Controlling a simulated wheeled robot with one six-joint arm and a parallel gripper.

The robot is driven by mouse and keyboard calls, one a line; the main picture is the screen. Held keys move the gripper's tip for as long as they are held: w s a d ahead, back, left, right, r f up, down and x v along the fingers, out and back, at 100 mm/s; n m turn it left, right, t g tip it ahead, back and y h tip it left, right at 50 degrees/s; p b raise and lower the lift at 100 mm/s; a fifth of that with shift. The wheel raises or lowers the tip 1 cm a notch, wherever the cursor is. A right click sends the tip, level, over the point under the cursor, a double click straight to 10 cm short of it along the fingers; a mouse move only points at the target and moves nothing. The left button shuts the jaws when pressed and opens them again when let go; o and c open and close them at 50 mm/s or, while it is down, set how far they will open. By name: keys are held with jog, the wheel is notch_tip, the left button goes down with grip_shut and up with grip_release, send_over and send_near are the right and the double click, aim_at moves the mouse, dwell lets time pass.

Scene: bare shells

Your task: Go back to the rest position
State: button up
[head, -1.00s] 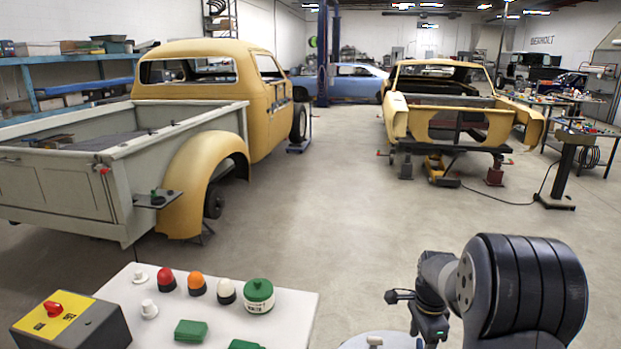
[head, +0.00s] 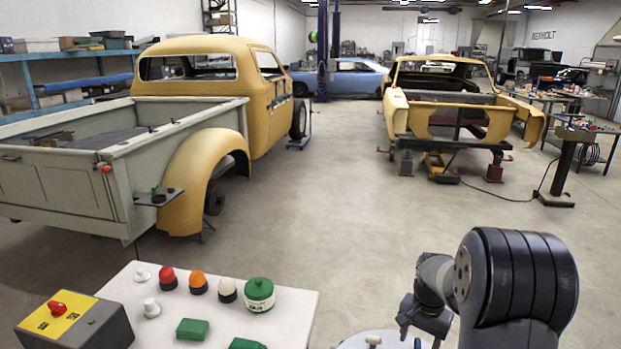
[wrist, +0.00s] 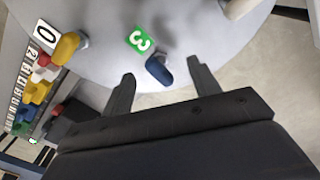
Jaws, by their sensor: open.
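My gripper (wrist: 161,85) is open in the wrist view, its two dark fingers spread apart with nothing between the tips. Beyond them is a pale round surface (wrist: 105,75). On it, a blue knob-like piece (wrist: 160,70) sits near a green label marked 3 (wrist: 140,39), just past the fingertips in the picture. A yellow piece (wrist: 66,48) stands near a white label marked 0 (wrist: 46,35). In the head view, my folded arm is at the lower right, and I cannot make out the fingers there.
A white table (head: 280,322) at the lower left holds several coloured buttons, a green jar (head: 259,294) and a switch box (head: 72,322). A yellow pickup (head: 200,130) stands left, a yellow car shell (head: 450,115) farther back. The floor between them is clear.

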jog(key=n+p, duration=0.1)
jog(key=n, duration=0.4)
jog(key=shift+p, duration=0.35)
jog(key=shift+r, duration=0.95)
